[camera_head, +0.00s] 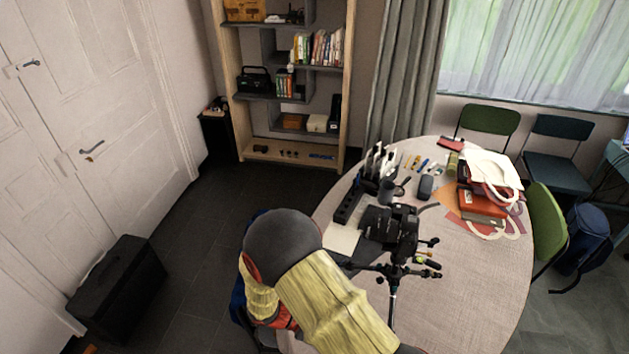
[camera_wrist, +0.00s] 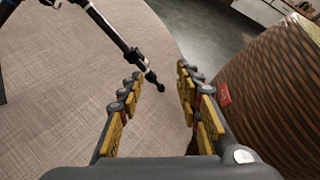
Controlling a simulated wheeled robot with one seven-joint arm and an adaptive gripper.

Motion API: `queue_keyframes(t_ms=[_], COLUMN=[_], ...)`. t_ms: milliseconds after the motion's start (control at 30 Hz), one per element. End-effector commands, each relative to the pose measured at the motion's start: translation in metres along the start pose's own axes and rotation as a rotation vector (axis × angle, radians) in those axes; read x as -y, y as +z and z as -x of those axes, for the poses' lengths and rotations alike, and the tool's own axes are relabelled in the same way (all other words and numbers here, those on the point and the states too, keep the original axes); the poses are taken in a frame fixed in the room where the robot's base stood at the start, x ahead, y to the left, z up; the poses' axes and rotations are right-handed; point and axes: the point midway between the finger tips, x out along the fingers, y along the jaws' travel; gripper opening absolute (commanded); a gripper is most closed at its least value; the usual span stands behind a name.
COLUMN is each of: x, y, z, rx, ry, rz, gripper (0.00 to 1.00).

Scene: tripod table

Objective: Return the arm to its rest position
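My arm reaches over the near left side of the round table (camera_head: 480,300) in the head view and hides my gripper there. In the wrist view my gripper (camera_wrist: 160,88) is open, with its two yellow-and-grey fingers apart and nothing held between them. A black tripod (camera_head: 393,285) stands on the table just right of my arm, with dark gear on top. One tripod leg (camera_wrist: 105,25) slants across the wrist view, and its foot shows beyond the fingertips. I cannot tell the exact gap between the leg and the fingers.
A red bag (camera_head: 482,203), a dark case (camera_head: 426,187) and small tools lie on the table's far side. Green chairs (camera_head: 545,222) stand around it. A black suitcase (camera_head: 117,288) stands on the floor at left.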

Motion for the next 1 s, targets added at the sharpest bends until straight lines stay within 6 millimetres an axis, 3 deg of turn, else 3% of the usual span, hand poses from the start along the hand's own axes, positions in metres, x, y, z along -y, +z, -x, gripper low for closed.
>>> queue_keyframes(t_ms=[500, 1000], x=[0.073, 0.133], y=[0.072, 0.151], z=[0.052, 0.074], rx=[-0.622, -1.119], ry=[-0.220, -0.358], rz=[-0.876, -1.459], gripper=[0.35, 0.35])
